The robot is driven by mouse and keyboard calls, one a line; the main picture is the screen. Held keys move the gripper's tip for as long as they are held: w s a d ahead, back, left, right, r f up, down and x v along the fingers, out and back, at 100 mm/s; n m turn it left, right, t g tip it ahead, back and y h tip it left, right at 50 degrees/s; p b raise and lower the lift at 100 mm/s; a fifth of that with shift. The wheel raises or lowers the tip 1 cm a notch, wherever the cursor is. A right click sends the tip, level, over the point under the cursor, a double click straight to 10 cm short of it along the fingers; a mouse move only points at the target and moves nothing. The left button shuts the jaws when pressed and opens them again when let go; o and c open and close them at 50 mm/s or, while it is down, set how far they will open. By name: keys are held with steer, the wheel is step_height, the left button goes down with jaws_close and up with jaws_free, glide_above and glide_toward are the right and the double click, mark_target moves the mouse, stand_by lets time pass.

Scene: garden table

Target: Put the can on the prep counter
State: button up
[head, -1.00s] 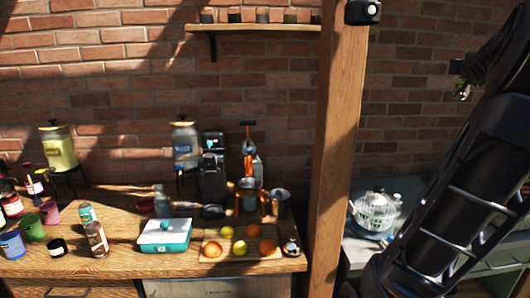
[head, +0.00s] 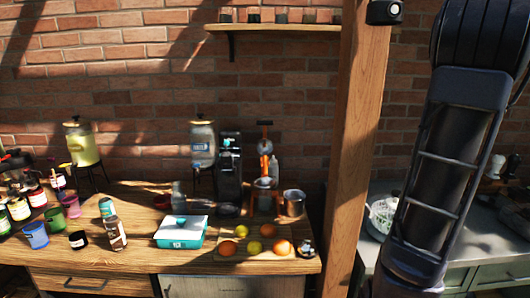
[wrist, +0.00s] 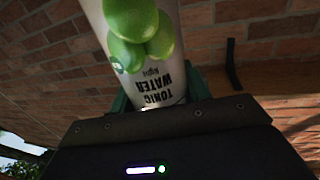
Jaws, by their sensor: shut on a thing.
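The can (wrist: 148,45) is white, printed "TONIC WATER" with green limes, and shows upside down in the wrist view. My gripper (wrist: 160,92) is shut on it, with a dark green finger on either side. The can's far end runs out of the picture. In the head view my arm stands at the right, but the gripper and can are not seen. Two counters show there: a wooden one (head: 137,246) at the left and a grey-green one (head: 500,243) at the right. I cannot tell which is the prep counter.
The wooden counter holds jars, bottles, a teal box (head: 180,232), fruit on a board and drink dispensers. A wooden post (head: 355,150) stands between the counters. A glass bowl (head: 382,213) stands on the right counter, partly behind my arm. A shelf (head: 275,28) hangs above.

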steer(key=w+a+f+n+y, duration=0.3)
steer(key=w+a+f+y, duration=0.25)
steer(key=a+f, duration=0.35)
steer(key=w+a+f+n+y, duration=0.3)
steer(key=w+a+f+y, duration=0.1)
steer(key=w+a+f, duration=0.4)
steer(key=a+f+n+g+y, duration=0.2)
steer(key=a+f+n+y, duration=0.1)
steer(key=a+f, duration=0.6)
steer(key=a+f+n+g+y, duration=0.2)
steer(key=a+f+g+y, duration=0.15)
steer(key=a+f, duration=0.6)
steer(key=w+a+f+m+t+h, duration=0.2)
steer(key=f+h, duration=0.1)
steer(key=f, duration=0.2)
steer(key=w+a+f+m+t+h, duration=0.2)
steer(key=w+f+m+t+h, duration=0.1)
steer(key=f, duration=0.3)
steer(key=shift+f+h, duration=0.3)
steer(key=shift+h, duration=0.4)
steer(key=shift+w+r, duration=0.1)
